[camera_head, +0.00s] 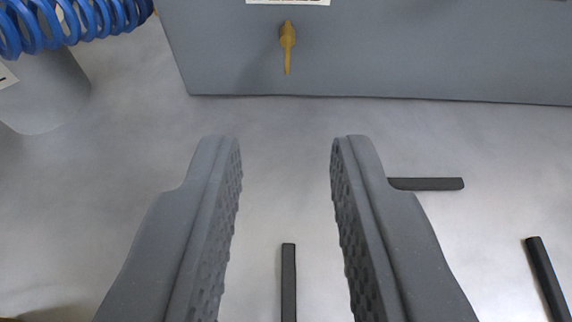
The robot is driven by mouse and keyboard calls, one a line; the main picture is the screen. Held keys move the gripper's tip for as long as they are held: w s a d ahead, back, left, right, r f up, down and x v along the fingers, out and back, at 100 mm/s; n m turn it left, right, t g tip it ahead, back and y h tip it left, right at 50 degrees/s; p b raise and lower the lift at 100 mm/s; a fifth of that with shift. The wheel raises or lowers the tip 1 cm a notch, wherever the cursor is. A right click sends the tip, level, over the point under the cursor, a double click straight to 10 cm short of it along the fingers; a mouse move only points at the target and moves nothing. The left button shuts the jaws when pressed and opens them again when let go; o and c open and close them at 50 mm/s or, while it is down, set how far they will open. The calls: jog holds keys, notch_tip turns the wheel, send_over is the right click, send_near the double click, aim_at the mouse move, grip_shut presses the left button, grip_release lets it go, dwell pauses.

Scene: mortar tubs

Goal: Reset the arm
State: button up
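My gripper (285,142) is open in the middle of the head camera view. Its two grey fingers with ridged inner pads stand well apart. Nothing is held between the fingers. The pale floor shows through the gap, with a black bar (289,275) lying below it. The rest of my arm is out of view.
A large grey box (400,50) with a yellow tap-like part (287,42) stands ahead. A blue coiled hose (70,22) and a grey cylinder (45,95) are at upper left. More black bars lie at right (430,184) and lower right (547,275). Floor at left is mostly clear.

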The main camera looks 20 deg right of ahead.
jog(key=s+a+r+n+y+p, duration=0.1)
jog(key=a+r, duration=0.4)
jog(key=r, duration=0.8)
jog(key=s+a+r+n+t+y+p, duration=0.1)
jog(key=s+a+r+p, duration=0.2)
jog(key=r, duration=1.1)
jog(key=s+a+r+n+t+y+p, duration=0.1)
jog(key=s+a+r, duration=0.4)
jog(key=r, duration=0.8)
jog(key=shift+s+a+r+y+p, duration=0.3)
jog(key=shift+a+r+y+p, duration=0.1)
jog(key=shift+a+p, duration=0.6)
